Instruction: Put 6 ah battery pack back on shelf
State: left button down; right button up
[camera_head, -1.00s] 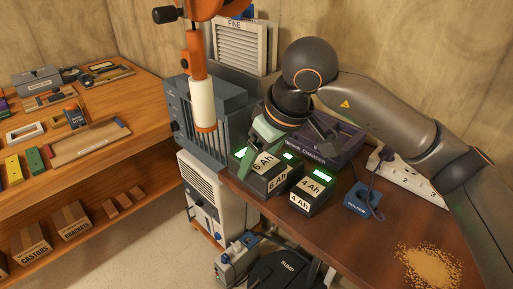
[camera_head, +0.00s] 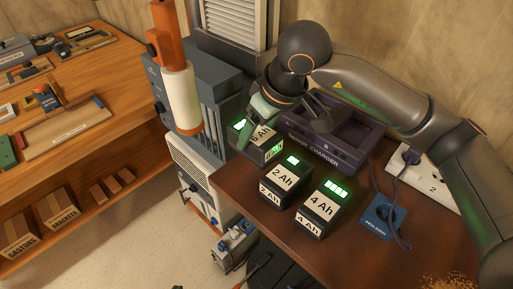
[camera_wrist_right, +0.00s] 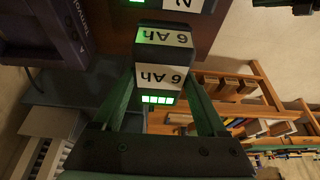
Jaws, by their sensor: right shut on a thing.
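The 6 Ah battery pack (camera_head: 264,143) is a dark block with white labels and green lights. My right gripper (camera_head: 258,124) is shut on it, with a green finger on each side. In the right wrist view the pack (camera_wrist_right: 163,62) sits between the fingers (camera_wrist_right: 165,100), labels facing the camera. I cannot tell whether it touches the bench. A 2 Ah pack (camera_head: 281,181) and a 4 Ah pack (camera_head: 319,208) stand on the bench in front of it. The wooden shelf unit (camera_head: 125,140) is at the left. My left gripper is out of view.
The purple tandem charger (camera_head: 335,143) stands behind the packs. A blue holder (camera_head: 382,217) and a white power strip (camera_head: 425,178) are at the right. Open floor separates bench and shelf.

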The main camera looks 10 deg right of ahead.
jog(key=shift+f, duration=2.45)
jog(key=shift+f+b, duration=0.2)
jog(key=shift+b, duration=0.1)
jog(key=o, duration=1.3)
jog(key=shift+r, duration=0.1)
jog(key=shift+r+p, duration=0.15)
jog(key=shift+p, duration=0.25)
jog(key=v, duration=1.1)
jog(key=shift+s+d+r, duration=0.2)
jog(key=shift+r, duration=0.15)
